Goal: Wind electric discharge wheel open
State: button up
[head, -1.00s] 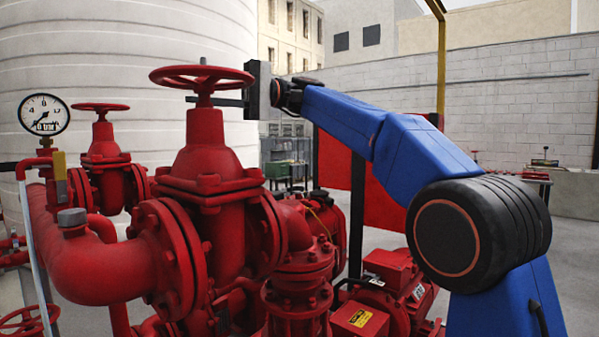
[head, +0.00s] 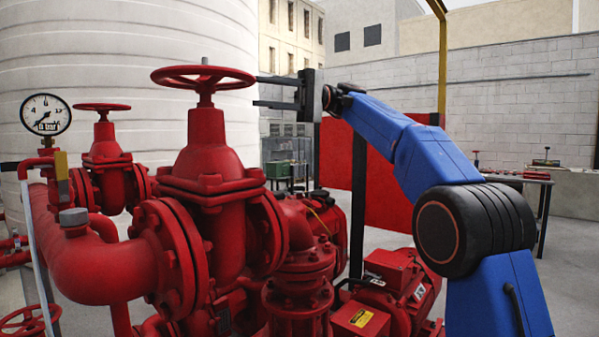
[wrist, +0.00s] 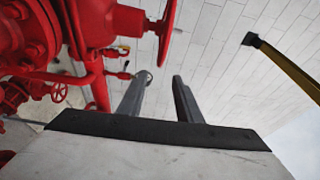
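A large red handwheel (head: 203,77) lies level on top of the nearest red valve (head: 207,140), with its stem tip showing above the hub. In the wrist view the wheel (wrist: 167,32) is seen nearly edge-on at the top. My gripper (head: 257,91) is at the right of the wheel, its two fingers apart and pointing left, with nothing between them. The upper fingertip is close to the wheel's right rim in the picture; I cannot tell whether they touch. The wrist view shows the open fingers (wrist: 160,76) with the wheel beyond their tips.
A smaller red handwheel (head: 102,107) stands on a valve at the left, beside a pressure gauge (head: 45,114). Red pipes and a red pump motor (head: 385,300) fill the space below. A yellow post (head: 441,65) stands behind my arm.

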jog(key=s+d+f+m+t+h, duration=0.1)
jog(key=s+d+f+m+t, duration=0.1)
jog(key=f, duration=0.3)
jog(key=s+d+f+m+t+h, duration=0.1)
jog(key=s+d+f+m+t, duration=0.1)
jog(key=f, duration=0.4)
jog(key=s+d+f+m+t+h, duration=0.1)
jog(key=s+d+f+m+t, duration=0.1)
jog(key=f+t, duration=0.3)
jog(key=shift+s+d+f+m+t, duration=0.3)
jog(key=shift+s+d+f+m, duration=0.1)
jog(key=shift+d+f+m, duration=0.2)
